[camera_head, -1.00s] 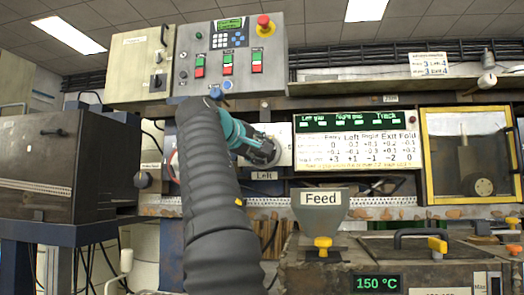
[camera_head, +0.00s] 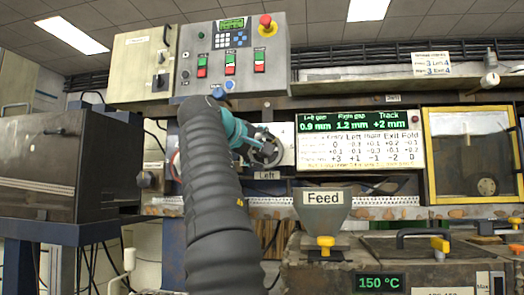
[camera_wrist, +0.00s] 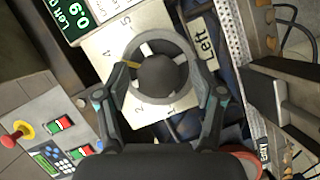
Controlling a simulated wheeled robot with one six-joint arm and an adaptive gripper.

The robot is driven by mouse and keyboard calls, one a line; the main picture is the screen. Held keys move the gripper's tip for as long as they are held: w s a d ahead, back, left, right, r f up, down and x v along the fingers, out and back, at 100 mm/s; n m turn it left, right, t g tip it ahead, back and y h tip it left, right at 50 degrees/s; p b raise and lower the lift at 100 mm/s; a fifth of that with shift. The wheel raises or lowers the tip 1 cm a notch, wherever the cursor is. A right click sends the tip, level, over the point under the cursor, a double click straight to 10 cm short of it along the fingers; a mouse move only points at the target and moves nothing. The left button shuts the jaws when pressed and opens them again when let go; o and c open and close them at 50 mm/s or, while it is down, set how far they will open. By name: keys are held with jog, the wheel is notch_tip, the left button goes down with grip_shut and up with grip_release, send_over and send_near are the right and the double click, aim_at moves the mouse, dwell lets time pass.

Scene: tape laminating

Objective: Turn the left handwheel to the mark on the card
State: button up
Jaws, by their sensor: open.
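The left handwheel (camera_wrist: 183,51) is a grey ring with a dark hub and light spokes. It is on a pale plate (camera_wrist: 101,47) with numbers around it; 4, 5 and 2 can be read. A yellow mark (camera_wrist: 137,71) shows at the wheel's left side in the wrist view. My gripper (camera_wrist: 168,82) is open, with one finger on either side of the wheel; contact cannot be told. In the head view my gripper (camera_head: 262,148) is in front of the wheel, above the "Left" label (camera_head: 266,175). The small white card (camera_head: 431,63) stands at the upper right, its print partly unclear.
The display (camera_head: 346,124) reads left gap 0.9 mm, right gap 1.2 mm, track +2 mm, above a printed table. The control box (camera_head: 206,75) with a red button is above the arm. A feed hopper (camera_head: 323,208) stands below right of the wheel.

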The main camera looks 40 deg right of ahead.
jog(key=v, duration=1.2)
dwell(0.3)
